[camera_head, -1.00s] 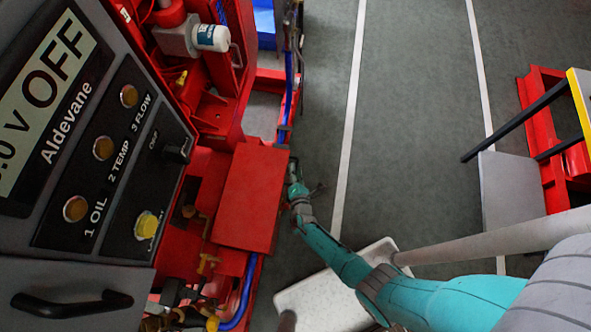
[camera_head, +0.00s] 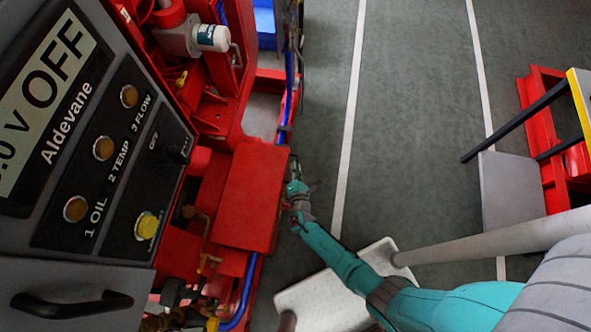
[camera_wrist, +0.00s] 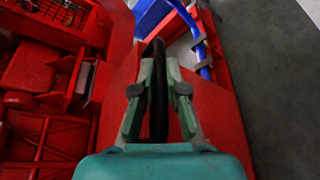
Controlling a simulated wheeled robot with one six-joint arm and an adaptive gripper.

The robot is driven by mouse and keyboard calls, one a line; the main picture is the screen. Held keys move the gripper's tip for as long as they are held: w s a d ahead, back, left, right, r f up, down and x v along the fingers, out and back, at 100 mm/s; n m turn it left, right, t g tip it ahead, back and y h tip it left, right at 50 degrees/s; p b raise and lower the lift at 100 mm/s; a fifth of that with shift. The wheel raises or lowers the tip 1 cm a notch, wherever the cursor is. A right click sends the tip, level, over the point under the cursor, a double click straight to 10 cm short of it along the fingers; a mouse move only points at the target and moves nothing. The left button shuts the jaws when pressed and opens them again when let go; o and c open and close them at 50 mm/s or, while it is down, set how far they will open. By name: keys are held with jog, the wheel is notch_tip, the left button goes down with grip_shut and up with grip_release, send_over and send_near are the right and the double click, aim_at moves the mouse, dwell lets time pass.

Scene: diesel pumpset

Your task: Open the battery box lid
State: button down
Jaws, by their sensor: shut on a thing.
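The battery box lid (camera_head: 250,197) is a flat red panel on the right side of the red pumpset in the head view. It also shows as a red surface in the wrist view (camera_wrist: 220,112). My gripper (camera_wrist: 158,72) is shut on a black handle (camera_wrist: 158,110), which stands between its two green-grey fingers. In the head view my gripper (camera_head: 293,180) is at the lid's right edge, and the handle is hard to make out there. The inside of the box is hidden.
A control panel (camera_head: 110,150) with lamps and an OFF display fills the left of the head view. Blue hoses (camera_head: 247,290) run beside the lid. Grey floor (camera_head: 420,110) is clear to the right. A red frame (camera_head: 545,130) stands at the far right.

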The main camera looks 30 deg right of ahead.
jog(key=w+a+r+n+g+h, duration=0.2)
jog(key=w+a+r+n, duration=0.25)
jog(key=r, duration=0.55)
jog(key=w+a+r+n+g+h, duration=0.1)
jog(key=w+a+r+n+h, duration=0.15)
jog(key=a+r, duration=0.55)
jog(key=w+a+r+n+g+h, duration=0.1)
jog(key=w+a+r+n, duration=0.2)
jog(key=w+a+r, duration=0.1)
jog(key=shift+w+a+r+n+g, duration=0.35)
jog(key=shift+w+a, duration=0.35)
jog(key=shift+w, duration=0.3)
jog(key=c, duration=1.2)
grip_release()
